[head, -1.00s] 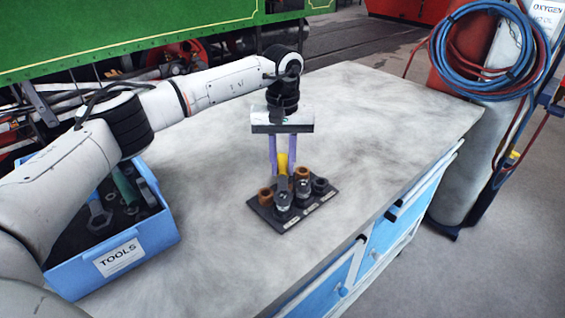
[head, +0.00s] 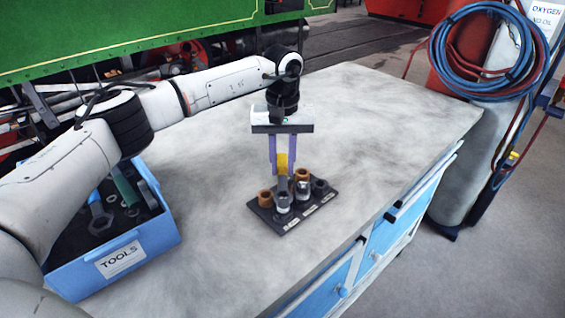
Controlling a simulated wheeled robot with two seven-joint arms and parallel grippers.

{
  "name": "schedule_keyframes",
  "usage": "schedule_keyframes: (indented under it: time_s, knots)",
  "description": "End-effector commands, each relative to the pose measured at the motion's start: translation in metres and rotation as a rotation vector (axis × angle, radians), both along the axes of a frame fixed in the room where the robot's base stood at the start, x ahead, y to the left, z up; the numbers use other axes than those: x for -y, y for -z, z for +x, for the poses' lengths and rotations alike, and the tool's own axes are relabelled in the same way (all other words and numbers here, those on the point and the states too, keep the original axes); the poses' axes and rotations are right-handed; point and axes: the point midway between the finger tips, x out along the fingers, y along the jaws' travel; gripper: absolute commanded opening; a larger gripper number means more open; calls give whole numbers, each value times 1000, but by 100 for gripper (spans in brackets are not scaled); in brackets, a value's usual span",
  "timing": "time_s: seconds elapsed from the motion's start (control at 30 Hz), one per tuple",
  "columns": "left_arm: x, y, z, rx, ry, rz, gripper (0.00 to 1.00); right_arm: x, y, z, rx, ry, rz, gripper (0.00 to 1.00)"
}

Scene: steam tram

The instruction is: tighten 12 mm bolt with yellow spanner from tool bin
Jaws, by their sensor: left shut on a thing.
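My left gripper (head: 282,170) is above the dark bolt plate (head: 292,222) and shut on the yellow spanner (head: 282,160). The spanner's grey end points down at a grey bolt (head: 283,202) at the plate's front left. I cannot tell whether the spanner sits on that bolt or just behind it. Several brown and grey bolts or nuts stand on the plate, with small labels along its front edge that are too small to read. The blue tool bin (head: 158,236), marked TOOLS, stands at the left with other spanners in it. My right gripper is not in view.
The grey workbench top (head: 380,130) is clear around the plate, to the back and right. Blue drawers (head: 385,235) are below its right edge. Gas cylinders with coiled hoses (head: 485,50) stand beyond the right edge. The green tram side (head: 120,35) runs behind the bench.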

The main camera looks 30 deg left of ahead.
Motion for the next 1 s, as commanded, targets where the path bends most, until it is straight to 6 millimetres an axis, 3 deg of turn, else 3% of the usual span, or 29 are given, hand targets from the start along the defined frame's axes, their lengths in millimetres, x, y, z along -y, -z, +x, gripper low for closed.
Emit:
schedule_keyframes:
  time_s: [1.0]
  knots:
    - [0,-7,0,1,0,0,0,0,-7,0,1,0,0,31]
